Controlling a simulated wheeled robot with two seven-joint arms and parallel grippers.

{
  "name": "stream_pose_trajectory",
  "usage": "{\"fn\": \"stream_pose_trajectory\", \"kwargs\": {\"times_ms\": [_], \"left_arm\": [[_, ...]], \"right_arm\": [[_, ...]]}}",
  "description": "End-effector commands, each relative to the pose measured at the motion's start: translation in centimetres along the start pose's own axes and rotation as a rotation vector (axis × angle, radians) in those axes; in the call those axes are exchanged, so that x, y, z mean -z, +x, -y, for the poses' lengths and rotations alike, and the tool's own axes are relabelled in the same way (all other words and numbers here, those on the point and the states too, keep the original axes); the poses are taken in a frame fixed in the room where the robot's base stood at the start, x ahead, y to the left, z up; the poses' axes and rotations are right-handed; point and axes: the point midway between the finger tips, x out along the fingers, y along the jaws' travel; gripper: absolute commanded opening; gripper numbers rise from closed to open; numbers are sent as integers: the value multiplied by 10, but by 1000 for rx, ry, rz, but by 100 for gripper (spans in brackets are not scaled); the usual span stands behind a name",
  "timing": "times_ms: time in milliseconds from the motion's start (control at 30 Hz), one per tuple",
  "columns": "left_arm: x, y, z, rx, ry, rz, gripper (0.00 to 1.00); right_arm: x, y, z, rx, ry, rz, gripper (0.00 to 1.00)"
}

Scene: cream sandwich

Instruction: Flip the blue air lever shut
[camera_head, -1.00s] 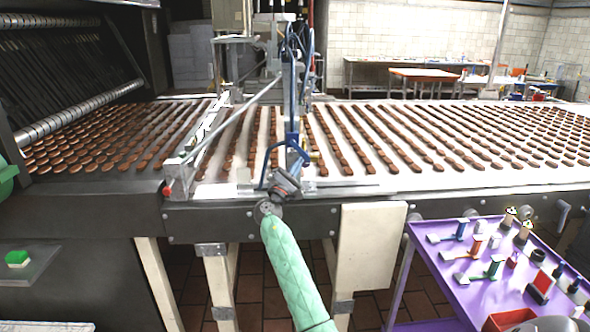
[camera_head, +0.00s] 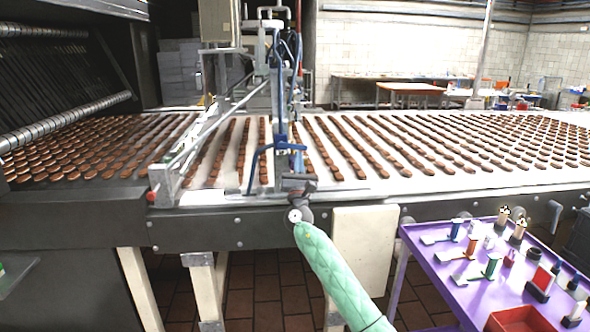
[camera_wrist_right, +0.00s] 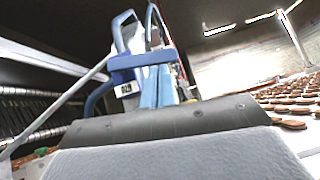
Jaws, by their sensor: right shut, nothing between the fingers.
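A blue bracket-like handle (camera_head: 262,157) stands at the belt's near edge, below the upright dosing machine. I take it for the blue air lever, but whether it is open or shut is not clear. It also shows in the wrist view (camera_wrist_right: 140,60), with blue bars and a small white label just beyond my gripper. My right gripper (camera_head: 298,184) is shut and empty, close to the right and front of the blue handle. Contact cannot be told. My padded green right arm reaches up to it from below. My left gripper is out of view.
A conveyor belt (camera_head: 226,186) with rows of brown biscuits runs across behind my gripper. A purple cart (camera_head: 462,295) with small parts and a red bin (camera_head: 520,320) stands at the right.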

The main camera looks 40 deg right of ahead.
Motion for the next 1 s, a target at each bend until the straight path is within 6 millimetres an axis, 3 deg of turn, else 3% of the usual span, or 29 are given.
{"fn": "stream_pose_trajectory", "kwargs": {"times_ms": [400, 1000], "left_arm": [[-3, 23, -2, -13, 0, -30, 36], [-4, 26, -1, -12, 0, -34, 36]], "right_arm": [[-8, 8, 6, -114, -114, 1, 0], [-8, 8, 6, -123, -124, 1, 0]]}}
